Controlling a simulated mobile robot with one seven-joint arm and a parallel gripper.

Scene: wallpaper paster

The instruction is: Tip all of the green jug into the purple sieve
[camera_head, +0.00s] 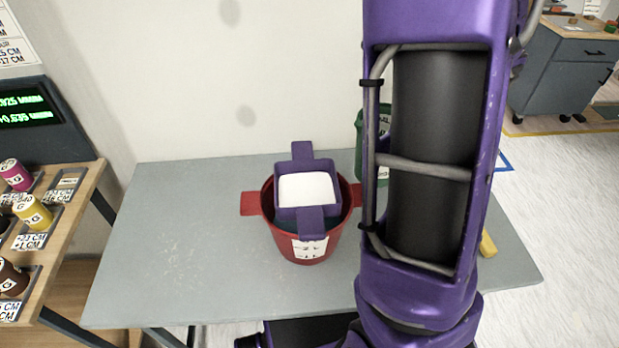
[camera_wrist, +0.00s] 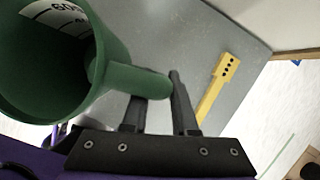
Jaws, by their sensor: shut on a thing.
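The purple sieve (camera_head: 309,222) sits in the mouth of a red bucket (camera_head: 272,228) on the grey table. A flat white mass (camera_head: 307,188) fills much of the sieve. The green jug (camera_head: 384,118) is right of the sieve in the head view, mostly hidden behind my arm. In the wrist view the green jug (camera_wrist: 112,50) is large at the left, with its mouth partly toward the camera. The visible inside is green with a white scale label, and no contents show there. My gripper (camera_wrist: 157,92) is shut on the jug's handle. The gripper is hidden in the head view.
A yellow tool (camera_wrist: 214,90) lies on the grey table (camera_head: 180,240), right of my arm in the head view (camera_head: 487,245). The table's left part is clear. A wooden rack (camera_head: 75,215) with coloured spools stands at the far left. A wall is behind the table.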

